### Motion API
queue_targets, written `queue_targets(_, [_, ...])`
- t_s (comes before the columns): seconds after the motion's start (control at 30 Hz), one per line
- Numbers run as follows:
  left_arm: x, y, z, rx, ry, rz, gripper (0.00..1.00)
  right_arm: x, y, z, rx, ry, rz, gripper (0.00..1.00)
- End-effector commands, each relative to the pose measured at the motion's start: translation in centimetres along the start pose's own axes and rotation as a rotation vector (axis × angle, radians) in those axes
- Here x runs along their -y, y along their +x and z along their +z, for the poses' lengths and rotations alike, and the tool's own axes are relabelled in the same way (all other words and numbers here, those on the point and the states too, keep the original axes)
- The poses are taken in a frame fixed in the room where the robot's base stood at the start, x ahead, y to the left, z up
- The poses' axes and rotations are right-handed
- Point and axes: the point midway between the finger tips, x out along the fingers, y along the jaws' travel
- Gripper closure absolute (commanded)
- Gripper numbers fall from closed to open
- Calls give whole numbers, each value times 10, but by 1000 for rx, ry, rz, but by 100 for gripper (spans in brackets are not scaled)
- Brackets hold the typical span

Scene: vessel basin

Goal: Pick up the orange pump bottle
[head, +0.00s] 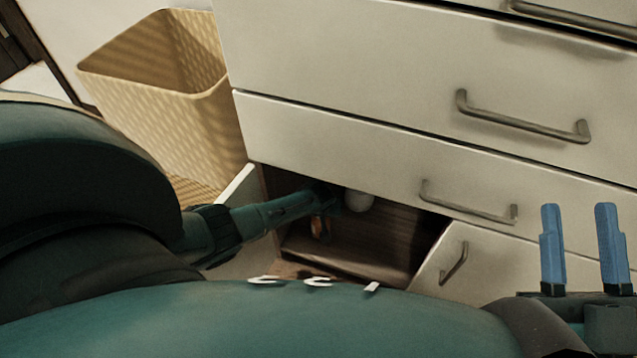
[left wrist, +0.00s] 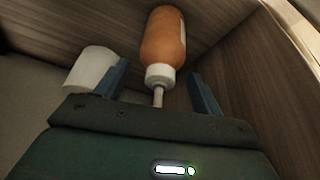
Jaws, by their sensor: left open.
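The orange pump bottle (left wrist: 163,42) has a white collar and pump. In the left wrist view its pump end points toward my gripper's palm. My left gripper (left wrist: 159,78) is open, with one blue finger on each side of the bottle's white neck and visible gaps to both. In the head view my left arm reaches into an open low cabinet (head: 400,245), where only a small orange patch of the bottle (head: 318,228) shows past the arm. My right gripper (head: 580,208) is open and empty at the right, outside the cabinet.
A white cylindrical object (left wrist: 90,69) stands left of the left gripper, close to its left finger. Wooden cabinet walls surround it. White drawers (head: 330,70) with metal handles sit above the opening. A tan woven basket (head: 190,120) stands left of the cabinet.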

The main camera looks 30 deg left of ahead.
Motion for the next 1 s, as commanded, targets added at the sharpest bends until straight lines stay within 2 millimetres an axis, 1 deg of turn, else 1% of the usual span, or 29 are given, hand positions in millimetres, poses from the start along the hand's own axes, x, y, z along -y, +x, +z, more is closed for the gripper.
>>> queue_targets(0.27, [-1,1,0,0,0,0,32,-1,2,-3,-18,-14,-1,64])
queue_targets(1.0, [0,1,1,0,0,0,92,-1,1,-1,-14,-13,-1,64])
